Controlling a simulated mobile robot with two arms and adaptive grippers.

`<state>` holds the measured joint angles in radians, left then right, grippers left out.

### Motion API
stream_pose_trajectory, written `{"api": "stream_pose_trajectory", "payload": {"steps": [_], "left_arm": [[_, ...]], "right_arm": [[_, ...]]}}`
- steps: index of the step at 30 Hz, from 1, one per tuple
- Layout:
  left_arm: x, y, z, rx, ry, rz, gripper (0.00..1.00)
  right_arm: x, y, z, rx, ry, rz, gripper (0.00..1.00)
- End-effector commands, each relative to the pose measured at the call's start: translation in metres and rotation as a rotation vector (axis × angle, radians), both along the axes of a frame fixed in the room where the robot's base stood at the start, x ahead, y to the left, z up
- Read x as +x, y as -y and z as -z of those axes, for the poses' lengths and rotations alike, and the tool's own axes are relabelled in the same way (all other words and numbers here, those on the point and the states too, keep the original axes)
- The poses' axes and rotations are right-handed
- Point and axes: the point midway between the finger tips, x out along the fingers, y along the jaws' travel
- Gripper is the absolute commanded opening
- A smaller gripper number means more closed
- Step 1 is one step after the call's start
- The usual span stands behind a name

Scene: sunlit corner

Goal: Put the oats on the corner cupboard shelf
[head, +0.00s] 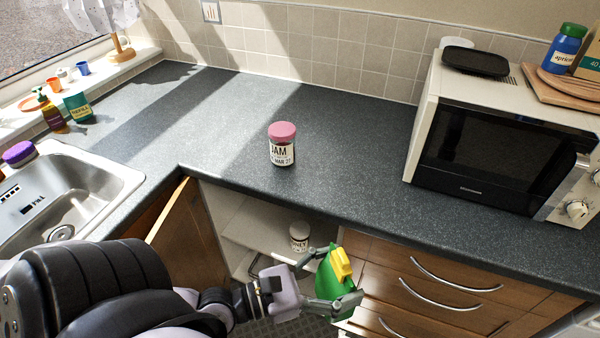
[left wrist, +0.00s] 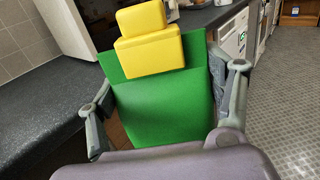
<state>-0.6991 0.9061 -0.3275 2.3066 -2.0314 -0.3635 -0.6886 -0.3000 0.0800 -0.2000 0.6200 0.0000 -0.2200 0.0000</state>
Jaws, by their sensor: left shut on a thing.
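My left gripper (head: 343,274) is shut on a green carton with a yellow top (head: 331,277), which I take to be the oats; no label shows. The carton is in front of the counter edge, by the open corner cupboard. In the left wrist view the green carton (left wrist: 160,105) sits between both fingers, its yellow top pointing away from the palm. The cupboard's white shelf (head: 257,236) shows below the counter, with a white-labelled jar (head: 299,235) on it near the carton. My right gripper is not in view.
The cupboard door (head: 188,232) stands open at the left of the opening. Drawers (head: 430,285) are at its right. A jam jar (head: 282,146) stands on the counter (head: 340,150) above. A microwave (head: 490,140) is at right, a sink (head: 75,200) at left.

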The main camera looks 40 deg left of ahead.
Motion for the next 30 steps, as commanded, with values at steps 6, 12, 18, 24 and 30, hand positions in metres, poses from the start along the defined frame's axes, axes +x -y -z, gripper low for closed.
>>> {"api": "stream_pose_trajectory", "payload": {"steps": [6,12,18,24,30], "left_arm": [[0.004,-0.001,-0.005,-0.008,0.004,-0.054,0.19],[0.008,-0.003,-0.009,-0.010,0.006,-0.119,0.19],[0.013,-0.006,-0.014,-0.011,0.004,-0.213,0.19],[0.018,-0.011,-0.019,-0.009,0.004,-0.324,0.19],[0.022,-0.015,-0.023,-0.007,0.003,-0.409,0.19]], "right_arm": [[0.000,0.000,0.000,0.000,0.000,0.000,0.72],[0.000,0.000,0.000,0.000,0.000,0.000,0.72],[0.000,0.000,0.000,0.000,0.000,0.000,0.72],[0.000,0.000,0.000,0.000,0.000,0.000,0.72],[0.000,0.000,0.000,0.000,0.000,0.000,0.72]]}}
